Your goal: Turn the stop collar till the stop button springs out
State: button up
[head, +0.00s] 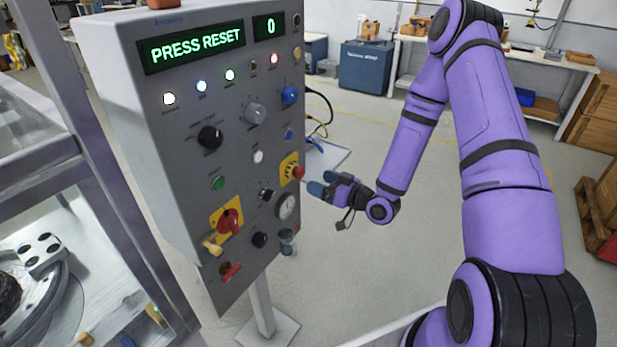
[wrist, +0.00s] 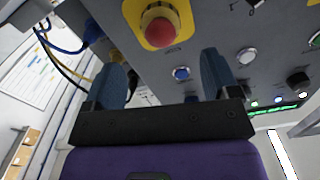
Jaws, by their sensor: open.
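The red stop button (head: 298,172) sits on a yellow plate (head: 288,167) at the right edge of the grey control panel (head: 190,140). In the wrist view the button (wrist: 160,31) has a yellow collar (wrist: 158,12) around its base, at the top of the picture. My gripper (head: 318,183) is just to the right of the button, pointing toward the panel. In the wrist view its two blue fingers (wrist: 165,75) are spread wide with nothing between them. The button lies beyond the fingertips, apart from them. I cannot tell whether the button is pressed in.
The panel display (head: 196,46) reads "PRESS RESET". A gauge (head: 287,206), a black knob (head: 266,194) and a red rotary switch (head: 229,221) are near the button. A metal-framed machine (head: 115,190) stands at left. The floor right of the panel is open.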

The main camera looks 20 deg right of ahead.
jog(key=shift+v, duration=1.2)
notch_tip(320, 180, up, 10)
jog(key=w+d+n+g+h, duration=0.2)
jog(key=w+g+h, duration=0.15)
jog(key=h, duration=0.25)
jog(key=s+d+r+m+g+h, duration=0.25)
jog(key=s+r+h, duration=0.35)
jog(key=r, duration=0.7)
jog(key=s+a+r+m+g, duration=0.1)
jog(key=s+r, duration=0.2)
jog(key=s, duration=0.5)
jog(key=s+a+r+m+g+y, duration=0.1)
jog(key=s+r, duration=0.3)
jog(key=s, duration=0.5)
jog(key=s+a+r+m+g, duration=0.1)
jog(key=s+r, duration=0.3)
jog(key=s, duration=0.5)
jog(key=shift+s+a+m, duration=0.2)
jog(key=shift+a+m, duration=0.35)
jog(key=shift+m, duration=0.1)
